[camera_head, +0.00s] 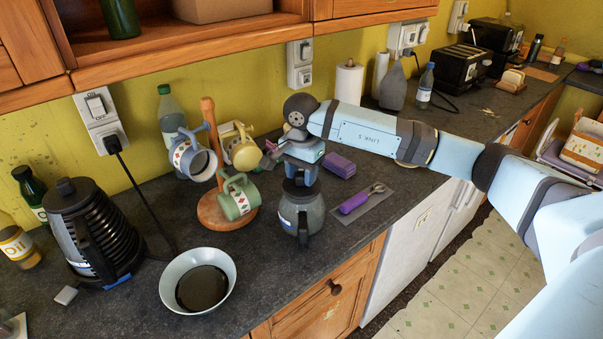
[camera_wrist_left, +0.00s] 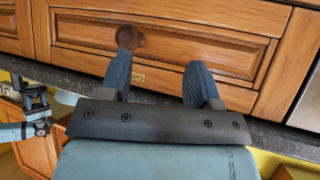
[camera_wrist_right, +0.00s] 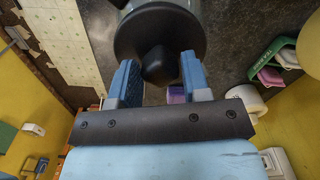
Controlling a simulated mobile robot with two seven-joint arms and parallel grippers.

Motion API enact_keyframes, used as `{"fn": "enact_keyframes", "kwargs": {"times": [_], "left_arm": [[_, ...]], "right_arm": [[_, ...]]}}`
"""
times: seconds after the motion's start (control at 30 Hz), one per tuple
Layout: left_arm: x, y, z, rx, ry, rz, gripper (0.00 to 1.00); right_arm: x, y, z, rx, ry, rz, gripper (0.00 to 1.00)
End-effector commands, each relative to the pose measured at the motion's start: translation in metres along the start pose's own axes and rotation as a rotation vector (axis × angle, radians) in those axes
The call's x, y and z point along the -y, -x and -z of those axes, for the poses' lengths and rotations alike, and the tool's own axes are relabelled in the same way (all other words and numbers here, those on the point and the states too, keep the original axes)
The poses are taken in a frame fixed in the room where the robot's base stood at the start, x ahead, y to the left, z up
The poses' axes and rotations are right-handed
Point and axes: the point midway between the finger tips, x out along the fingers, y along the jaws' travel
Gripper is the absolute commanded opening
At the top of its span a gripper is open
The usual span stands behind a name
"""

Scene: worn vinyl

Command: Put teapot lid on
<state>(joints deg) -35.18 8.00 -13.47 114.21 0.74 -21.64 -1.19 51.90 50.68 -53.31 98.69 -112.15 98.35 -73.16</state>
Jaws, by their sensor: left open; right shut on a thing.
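The dark grey teapot (camera_head: 302,218) stands upright on the counter in the head view, spout and handle partly foreshortened. My right gripper (camera_head: 302,172) points down directly above it, shut on the teapot lid. In the right wrist view the black round lid (camera_wrist_right: 135,38) has its knob between my fingers (camera_wrist_right: 160,68), with the pot partly showing beyond it. The lid is over the pot's opening; I cannot tell whether it is seated or slightly above. My left gripper (camera_wrist_left: 158,72) is open and empty, in front of the wooden drawer fronts.
A mug tree (camera_head: 212,150) with several mugs stands left of the teapot. A bowl (camera_head: 198,282) of dark liquid is at the front, a black kettle (camera_head: 85,235) at the left. A purple box (camera_head: 339,164) and a purple-handled scoop (camera_head: 358,200) lie to the right.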

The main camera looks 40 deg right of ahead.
Motion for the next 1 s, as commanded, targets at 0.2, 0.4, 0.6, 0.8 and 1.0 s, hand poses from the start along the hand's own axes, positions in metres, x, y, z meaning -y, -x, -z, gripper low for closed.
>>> {"fn": "enact_keyframes", "kwargs": {"times": [0.2,0.4,0.6,0.8,1.0], "left_arm": [[0.000,0.000,-0.001,0.001,0.000,0.000,0.57],[0.000,-0.002,-0.003,0.001,0.000,0.000,0.57],[0.000,-0.004,-0.007,0.001,0.000,0.000,0.57],[0.000,-0.006,-0.010,0.001,0.000,0.000,0.57],[0.000,-0.008,-0.013,0.001,0.000,0.000,0.57]], "right_arm": [[0.000,0.000,0.000,0.000,0.000,0.000,0.20],[0.000,-0.004,0.000,0.000,0.000,0.000,0.20],[0.000,-0.009,0.000,0.000,0.000,0.000,0.20],[0.000,-0.014,0.000,0.000,0.000,0.000,0.20],[0.000,-0.019,0.000,0.000,0.000,0.000,0.20]]}}
